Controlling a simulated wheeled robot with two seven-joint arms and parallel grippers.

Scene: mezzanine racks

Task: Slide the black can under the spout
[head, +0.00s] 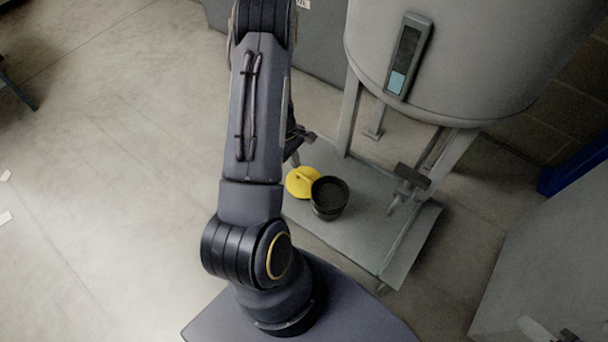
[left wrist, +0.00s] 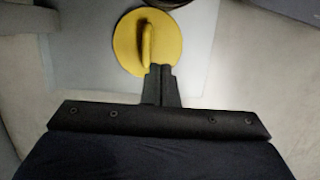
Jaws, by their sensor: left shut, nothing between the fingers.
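The black can (head: 329,198) stands upright and open-topped on a grey platform (head: 370,248), left of the spout (head: 408,178) under the tank. A yellow disc with a raised handle (head: 301,182) lies beside the can on its left. In the left wrist view the disc (left wrist: 130,42) lies beyond my fingertips, and a dark rounded edge, likely the can (left wrist: 168,2), is cut off at the top. My left gripper (left wrist: 160,72) is shut and empty, its tips overlapping the disc's near edge; contact cannot be told. In the head view my arm hides part of the gripper.
The grey tank (head: 460,60) with a level gauge (head: 408,55) stands on legs over the platform. One leg (head: 349,115) rises behind the can. Between can and spout the platform is bare. A blue object (head: 575,170) is at the far right.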

